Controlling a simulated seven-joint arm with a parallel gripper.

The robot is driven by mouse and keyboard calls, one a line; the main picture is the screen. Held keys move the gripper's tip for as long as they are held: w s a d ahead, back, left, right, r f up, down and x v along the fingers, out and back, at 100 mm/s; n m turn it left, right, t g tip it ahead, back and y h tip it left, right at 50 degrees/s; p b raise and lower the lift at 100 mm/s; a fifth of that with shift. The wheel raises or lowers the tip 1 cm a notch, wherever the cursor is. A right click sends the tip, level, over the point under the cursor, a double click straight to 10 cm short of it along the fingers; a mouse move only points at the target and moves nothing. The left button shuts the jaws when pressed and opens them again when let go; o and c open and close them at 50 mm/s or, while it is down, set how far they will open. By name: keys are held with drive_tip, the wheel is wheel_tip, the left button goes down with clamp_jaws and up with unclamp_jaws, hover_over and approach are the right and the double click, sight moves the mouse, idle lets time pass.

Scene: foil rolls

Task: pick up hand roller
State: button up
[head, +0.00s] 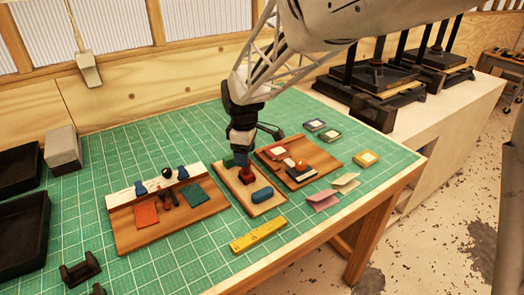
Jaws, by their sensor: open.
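My gripper (243,152) points down over the middle wooden board (233,187), at the end of the white arm. It is open. A small dark red piece (247,175) stands on that board right below the fingers; I cannot tell whether they touch it. A blue rounded piece (262,194) lies in front of it. I cannot tell for sure which thing is the hand roller. A small dark piece with an orange-brown part (301,165) lies on the right board (324,160); dark, handle-like pieces (168,198) lie on the left board (130,240).
A yellow bar (257,235) lies at the front. Coloured cards (323,200) and small square pads (366,159) lie to the right. Black trays (20,225) and a grey block (63,148) stand at the left. Black presses (372,88) stand behind right. Green mat shows between the boards.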

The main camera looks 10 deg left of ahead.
sight(246, 171)
drive_tip(key=shift+f, duration=0.1)
drive_tip(key=shift+w+f, duration=0.1)
drive_tip(key=shift+f, duration=2.4)
drive_tip(key=shift+c, duration=0.4)
drive_tip(key=c, duration=1.1)
